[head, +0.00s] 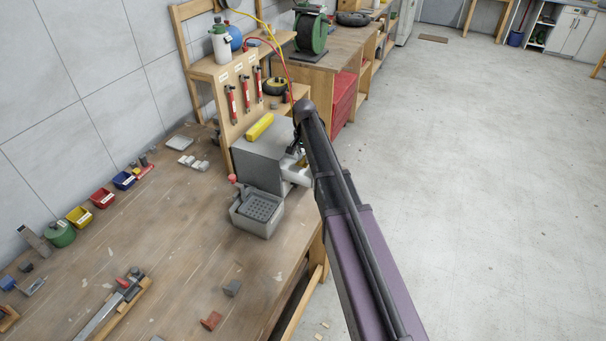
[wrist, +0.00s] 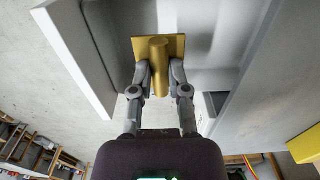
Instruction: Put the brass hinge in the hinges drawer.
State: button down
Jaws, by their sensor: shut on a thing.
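My gripper (wrist: 157,75) is shut on the brass hinge (wrist: 158,60), a gold plate with a thick barrel, seen between the two fingers in the wrist view. The hinge is over the inside of a pale grey open drawer (wrist: 75,55); I cannot tell whether it touches the drawer floor. In the head view the drawer (head: 297,175) sticks out from the right side of a grey cabinet (head: 262,165). No drawer label is readable.
A yellow block (head: 260,127) lies on top of the cabinet. A grey bin with a perforated top (head: 257,211) stands in front of it. A wooden rack (head: 246,85) with red tools is behind. Open floor (head: 480,180) lies to the right.

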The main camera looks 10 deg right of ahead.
aim_at(304, 174)
jog(key=shift+f+b, duration=0.45)
jog(key=shift+f, duration=0.4)
jog(key=shift+f+b, duration=1.85)
jog(key=shift+b, duration=0.05)
jog(key=shift+f, duration=0.1)
jog(key=c, duration=0.6)
grip_release()
jog(key=shift+r, duration=0.2)
notch_tip(304, 174, up, 12)
jog(key=p, duration=1.2)
